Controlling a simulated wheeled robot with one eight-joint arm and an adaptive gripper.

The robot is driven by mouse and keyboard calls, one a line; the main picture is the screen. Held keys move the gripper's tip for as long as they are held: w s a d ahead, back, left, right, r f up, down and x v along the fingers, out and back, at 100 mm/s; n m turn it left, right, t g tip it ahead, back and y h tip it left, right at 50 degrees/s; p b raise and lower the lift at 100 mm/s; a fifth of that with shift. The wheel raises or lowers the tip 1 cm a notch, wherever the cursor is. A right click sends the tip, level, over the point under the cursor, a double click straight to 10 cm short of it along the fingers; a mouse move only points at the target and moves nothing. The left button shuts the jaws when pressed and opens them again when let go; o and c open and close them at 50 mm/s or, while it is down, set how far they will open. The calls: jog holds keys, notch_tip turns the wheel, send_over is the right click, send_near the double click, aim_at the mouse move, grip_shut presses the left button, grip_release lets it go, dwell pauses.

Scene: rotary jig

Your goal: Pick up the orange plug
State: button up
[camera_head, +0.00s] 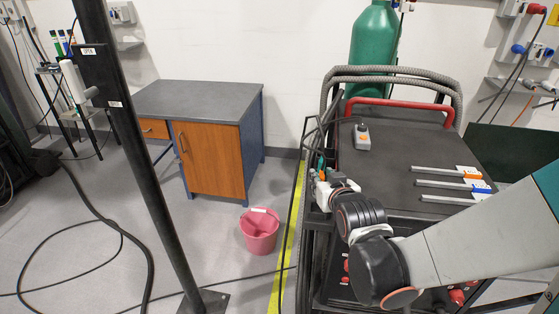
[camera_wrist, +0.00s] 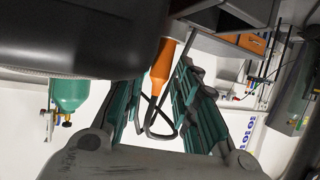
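The orange plug (camera_wrist: 162,62) shows in the wrist view beyond and between the fingers, with its narrow end pointing towards my gripper and its upper part cut off by a dark shape. A dark looped cable (camera_wrist: 150,130) hangs between the fingers near it. My gripper (camera_wrist: 160,88) has two teal ribbed fingers spread apart, with a visible gap to the plug. In the head view my gripper (camera_head: 322,168) is at the left edge of the dark cart; a small orange patch there is too small to make out clearly.
The cart (camera_head: 400,150) carries a grey box with an orange button (camera_head: 362,138) and several metal bars with coloured blocks (camera_head: 470,176). Thick hoses (camera_head: 400,72) and a green gas cylinder (camera_head: 375,45) stand behind. A pink bucket (camera_head: 260,232) and a cabinet (camera_head: 210,158) are to the left.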

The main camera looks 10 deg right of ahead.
jog(key=shift+x, duration=1.2)
grip_shut()
jog(key=shift+s, duration=0.1)
jog(key=shift+r, duration=0.15)
